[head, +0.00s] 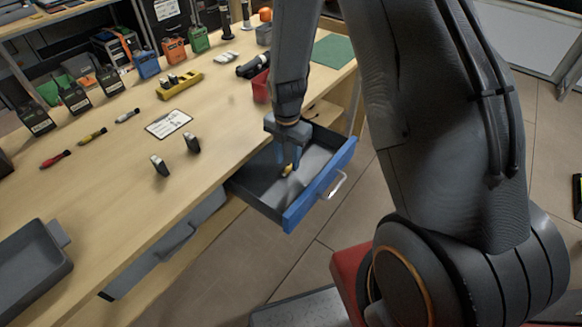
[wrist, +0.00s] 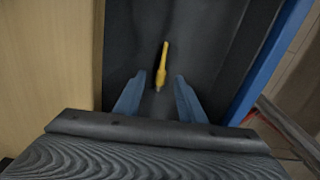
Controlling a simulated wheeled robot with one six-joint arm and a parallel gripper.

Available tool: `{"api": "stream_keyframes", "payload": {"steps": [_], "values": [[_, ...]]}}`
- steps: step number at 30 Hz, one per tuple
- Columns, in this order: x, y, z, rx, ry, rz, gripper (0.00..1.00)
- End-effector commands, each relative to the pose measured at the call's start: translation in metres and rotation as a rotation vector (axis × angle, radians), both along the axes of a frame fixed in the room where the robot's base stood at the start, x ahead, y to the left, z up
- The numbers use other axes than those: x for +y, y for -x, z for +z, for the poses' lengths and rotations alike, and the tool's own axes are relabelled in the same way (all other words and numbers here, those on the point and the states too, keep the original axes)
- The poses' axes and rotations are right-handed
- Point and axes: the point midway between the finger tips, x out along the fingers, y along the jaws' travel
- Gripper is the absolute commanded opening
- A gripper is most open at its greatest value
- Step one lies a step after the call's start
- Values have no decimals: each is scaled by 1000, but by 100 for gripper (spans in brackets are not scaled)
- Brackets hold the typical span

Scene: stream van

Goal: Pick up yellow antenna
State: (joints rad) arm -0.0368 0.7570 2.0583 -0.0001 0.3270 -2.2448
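The yellow antenna (wrist: 162,66) lies on the dark floor of the open blue-fronted drawer (head: 322,187). It is a thin stick, thicker at the end nearer my gripper. In the head view only a small yellow part of the antenna (head: 287,170) shows by the fingertips. My gripper (head: 287,168) points down into the drawer. In the wrist view its blue fingers (wrist: 158,88) are apart, with the antenna's thick end between or just beyond their tips. I see no finger touching it.
The wooden workbench (head: 100,200) is left of the drawer. It holds several radios, a yellow block (head: 180,86), a white card (head: 168,124) and another yellow stick (head: 92,137). A grey tray (head: 32,268) stands at the near left. The drawer walls are close around my gripper.

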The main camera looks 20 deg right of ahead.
Motion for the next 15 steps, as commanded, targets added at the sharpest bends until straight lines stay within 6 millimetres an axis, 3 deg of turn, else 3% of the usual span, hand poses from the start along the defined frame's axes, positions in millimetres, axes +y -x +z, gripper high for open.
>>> {"api": "stream_keyframes", "payload": {"steps": [6, 15], "values": [[-1, 0, -20, 1, 0, -2, 36], [-2, 0, -23, -1, 0, -4, 35]]}}
